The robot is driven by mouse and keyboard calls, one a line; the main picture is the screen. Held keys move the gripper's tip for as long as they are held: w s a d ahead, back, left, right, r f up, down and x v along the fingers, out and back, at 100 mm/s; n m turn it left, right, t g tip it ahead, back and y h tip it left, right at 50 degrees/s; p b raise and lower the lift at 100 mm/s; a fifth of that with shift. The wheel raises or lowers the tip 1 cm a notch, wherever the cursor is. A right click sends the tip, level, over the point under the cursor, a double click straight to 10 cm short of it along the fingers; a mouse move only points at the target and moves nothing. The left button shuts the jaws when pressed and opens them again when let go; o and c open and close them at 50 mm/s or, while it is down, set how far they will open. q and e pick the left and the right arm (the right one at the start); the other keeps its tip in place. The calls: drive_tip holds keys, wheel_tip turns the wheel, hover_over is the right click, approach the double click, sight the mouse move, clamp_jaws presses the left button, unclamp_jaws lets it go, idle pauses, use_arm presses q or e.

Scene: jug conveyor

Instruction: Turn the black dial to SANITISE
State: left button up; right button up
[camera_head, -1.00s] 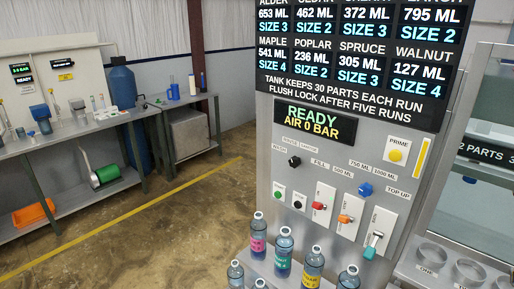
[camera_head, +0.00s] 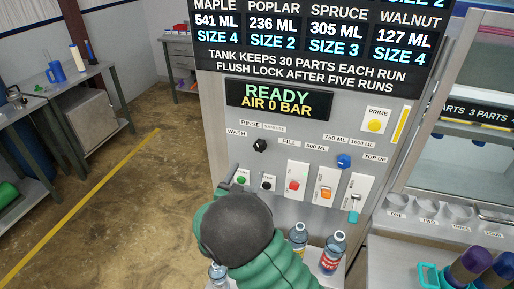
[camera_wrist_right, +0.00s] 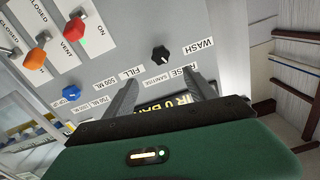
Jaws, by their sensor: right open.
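The black dial (camera_head: 260,145) is on the grey panel, below the READY / AIR 0 BAR display. It also shows in the right wrist view (camera_wrist_right: 160,54), with the labels WASH, RINSE, SANITISE and FILL around it. I cannot tell for sure which label it points to. My right gripper (camera_wrist_right: 161,76) is open, its two fingers reaching toward the panel with the dial just beyond and between their tips, apart from it. My left gripper is not in view.
Bottles (camera_head: 331,252) stand under the panel, near my arm.

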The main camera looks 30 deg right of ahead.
sight(259, 148)
drive_tip(key=x, duration=0.4)
drive_tip(key=p+x, duration=0.1)
drive_tip(key=x, duration=0.6)
drive_tip(key=shift+w+f+p, duration=0.3)
drive_tip(key=shift+w+p, duration=0.1)
drive_tip(key=shift+w, duration=0.05)
drive_tip(key=shift+w+d+r, duration=0.15)
drive_tip(key=shift+w+d, duration=0.25)
drive_tip(key=shift+d, duration=0.1)
drive_tip(key=shift+w+d, duration=0.1)
drive_tip(key=shift+d, duration=0.2)
drive_tip(key=c, duration=0.4)
drive_tip(key=shift+f, duration=0.2)
drive_tip(key=c, duration=1)
